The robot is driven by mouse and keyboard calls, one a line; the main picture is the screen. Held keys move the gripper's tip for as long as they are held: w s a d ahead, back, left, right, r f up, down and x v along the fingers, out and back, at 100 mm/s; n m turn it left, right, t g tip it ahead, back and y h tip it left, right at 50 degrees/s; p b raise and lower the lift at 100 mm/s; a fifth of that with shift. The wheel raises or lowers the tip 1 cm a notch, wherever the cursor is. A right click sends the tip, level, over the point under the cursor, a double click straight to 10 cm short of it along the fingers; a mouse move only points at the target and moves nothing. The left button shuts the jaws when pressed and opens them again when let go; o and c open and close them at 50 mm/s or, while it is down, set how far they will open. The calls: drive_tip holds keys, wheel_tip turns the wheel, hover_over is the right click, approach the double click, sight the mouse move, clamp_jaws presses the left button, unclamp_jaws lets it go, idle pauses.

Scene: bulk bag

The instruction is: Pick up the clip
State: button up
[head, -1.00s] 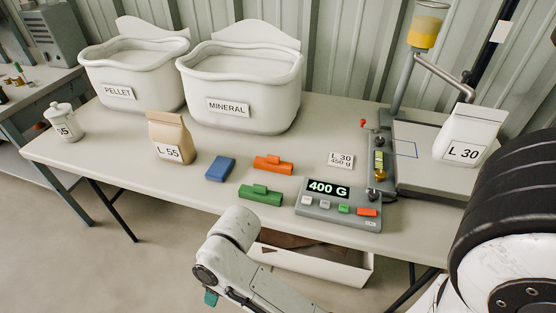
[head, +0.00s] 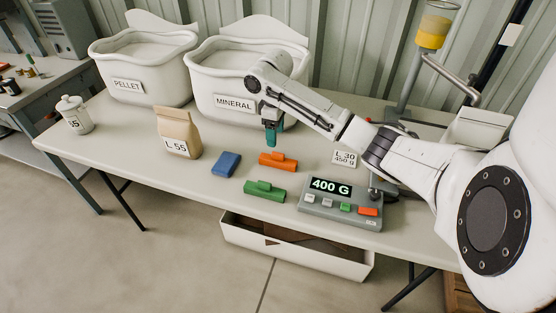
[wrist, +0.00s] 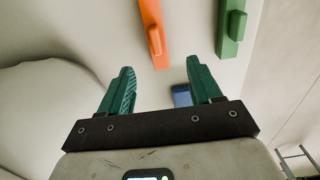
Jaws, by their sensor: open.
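An orange clip-like bar (head: 278,162) with a raised tab lies on the table. A similar green one (head: 265,191) lies in front of it. My gripper (head: 271,143) is open and empty, pointing down just behind and above the orange clip, in front of the MINERAL tub. In the wrist view the open fingers (wrist: 159,75) have nothing between them at their own height. The orange clip (wrist: 153,33) and green clip (wrist: 232,26) show beyond the fingertips. A blue block (head: 227,164) lies left of the clips; part of it is hidden by a finger in the wrist view.
The MINERAL tub (head: 218,84) stands close behind my gripper, the PELLET tub (head: 128,66) to its left. A paper bag marked L 55 (head: 178,130) stands left. The 400 G display box (head: 341,207) and an L 30 card (head: 344,158) lie right. An open drawer (head: 296,254) is below.

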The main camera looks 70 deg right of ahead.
sight(277, 153)
drive_tip(key=f, duration=1)
drive_tip(key=shift+s+d+f, duration=0.2)
drive_tip(key=shift+d+f, duration=0.1)
drive_tip(key=c, duration=1.1)
drive_tip(key=shift+r, duration=0.15)
